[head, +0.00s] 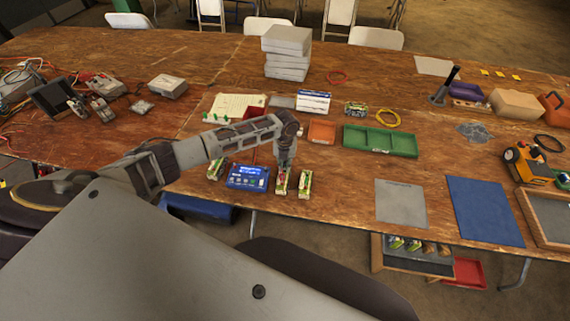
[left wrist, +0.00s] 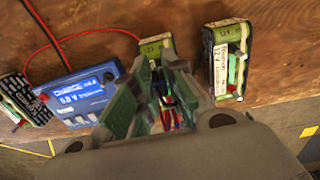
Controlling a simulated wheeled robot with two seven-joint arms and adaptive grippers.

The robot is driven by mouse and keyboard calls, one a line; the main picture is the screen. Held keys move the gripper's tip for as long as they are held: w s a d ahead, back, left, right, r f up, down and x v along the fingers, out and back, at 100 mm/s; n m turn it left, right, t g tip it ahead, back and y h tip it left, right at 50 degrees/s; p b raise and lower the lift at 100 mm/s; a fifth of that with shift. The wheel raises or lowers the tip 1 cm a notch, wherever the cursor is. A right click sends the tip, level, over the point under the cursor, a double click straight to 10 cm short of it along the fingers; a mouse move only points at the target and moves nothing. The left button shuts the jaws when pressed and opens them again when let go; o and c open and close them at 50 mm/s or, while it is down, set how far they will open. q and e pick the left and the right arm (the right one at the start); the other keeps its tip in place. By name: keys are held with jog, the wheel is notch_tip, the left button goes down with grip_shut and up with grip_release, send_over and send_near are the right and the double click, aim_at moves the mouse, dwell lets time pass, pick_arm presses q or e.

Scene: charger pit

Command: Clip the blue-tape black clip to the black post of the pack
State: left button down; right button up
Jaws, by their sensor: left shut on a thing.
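My left gripper (head: 285,163) points down over the middle pack (head: 281,184), just right of the blue charger (head: 247,177). In the left wrist view its fingers (left wrist: 161,82) are shut on a small dark piece with blue on it, which looks like the blue-tape black clip (left wrist: 168,99). Red shows just below it; I cannot tell whether that is a post or another clip. The middle pack (left wrist: 152,48) is partly hidden behind the fingers, and its black post cannot be made out. Whether the clip touches the post is unclear. My right gripper is not in view.
Other packs stand left (head: 215,170) and right (head: 304,185) of the gripper. A red lead (left wrist: 90,32) arcs from the charger. An orange tray (head: 321,132) and a green tray (head: 381,141) lie behind. The table's front edge is close.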

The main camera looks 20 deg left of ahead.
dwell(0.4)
pick_arm(q)
jog(key=c, duration=1.4)
grip_release()
jog(key=shift+o, duration=1.1)
jog(key=shift+r+p, duration=1.3)
jog(key=shift+p, duration=0.1)
jog(key=shift+r, duration=2.4)
